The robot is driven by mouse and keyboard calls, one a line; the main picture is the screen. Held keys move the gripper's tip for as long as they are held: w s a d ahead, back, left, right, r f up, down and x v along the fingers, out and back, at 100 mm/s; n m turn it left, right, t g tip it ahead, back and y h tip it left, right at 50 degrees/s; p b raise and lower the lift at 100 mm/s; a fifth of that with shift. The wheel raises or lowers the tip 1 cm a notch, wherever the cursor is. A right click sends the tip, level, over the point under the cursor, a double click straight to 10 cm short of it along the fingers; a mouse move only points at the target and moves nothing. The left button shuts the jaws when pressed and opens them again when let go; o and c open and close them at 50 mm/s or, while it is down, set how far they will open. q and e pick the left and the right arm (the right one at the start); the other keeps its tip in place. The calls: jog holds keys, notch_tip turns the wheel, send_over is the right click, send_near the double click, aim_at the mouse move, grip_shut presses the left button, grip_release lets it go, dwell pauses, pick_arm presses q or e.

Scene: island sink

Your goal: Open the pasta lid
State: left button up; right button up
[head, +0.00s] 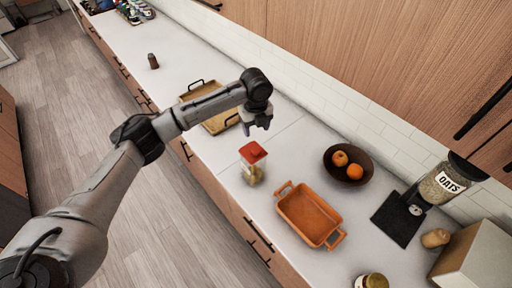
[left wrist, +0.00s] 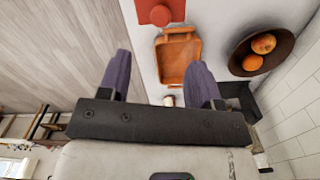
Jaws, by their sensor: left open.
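The pasta jar (head: 251,173) stands upright on the white counter near its front edge. Its red lid (head: 253,152) sits on top. The lid also shows from above at the top of the left wrist view (left wrist: 160,12). My left gripper (head: 257,126) is in the air above the counter, beyond the jar and apart from it. In the left wrist view its two purple fingers (left wrist: 160,80) are spread with nothing between them. My right gripper is not in view.
An orange baking dish (head: 310,215) is right of the jar. A tray (head: 214,113) lies under my left forearm. An oats dispenser (head: 445,182) stands at the right by the tiled wall.

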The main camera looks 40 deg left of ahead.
aim_at(256, 150)
pick_arm(q)
notch_tip(256, 150, down, 11)
jog(key=shift+r+p, duration=0.1)
jog(key=shift+p, duration=0.6)
jog(key=shift+c, duration=0.2)
grip_shut()
